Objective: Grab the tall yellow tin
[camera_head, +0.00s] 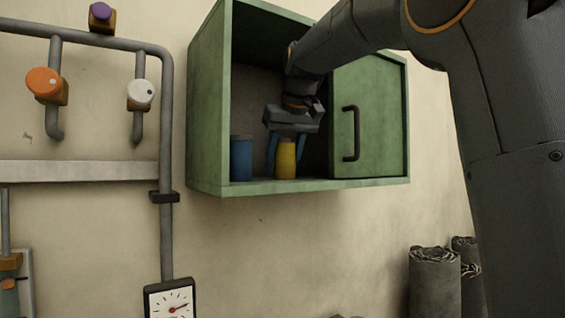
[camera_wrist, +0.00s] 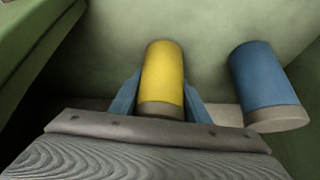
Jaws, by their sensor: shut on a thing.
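The tall yellow tin (camera_head: 286,160) stands on the floor of the green wall cabinet (camera_head: 208,110), near the middle of its opening. My gripper (camera_head: 286,152) reaches down from above with one finger on each side of the tin. In the wrist view the yellow tin (camera_wrist: 163,75) lies between the two blue fingers (camera_wrist: 161,98), and the gripper is shut on it. The tin looks upright, and its base appears at or very close to the cabinet floor; I cannot tell whether it touches.
A blue tin (camera_head: 241,158) stands left of the yellow tin and also shows in the wrist view (camera_wrist: 264,78). A green door panel with a dark handle (camera_head: 351,134) covers the cabinet's right side. Pipes with valves (camera_head: 165,110) run along the wall at left. Sheet rolls (camera_head: 434,282) stand below right.

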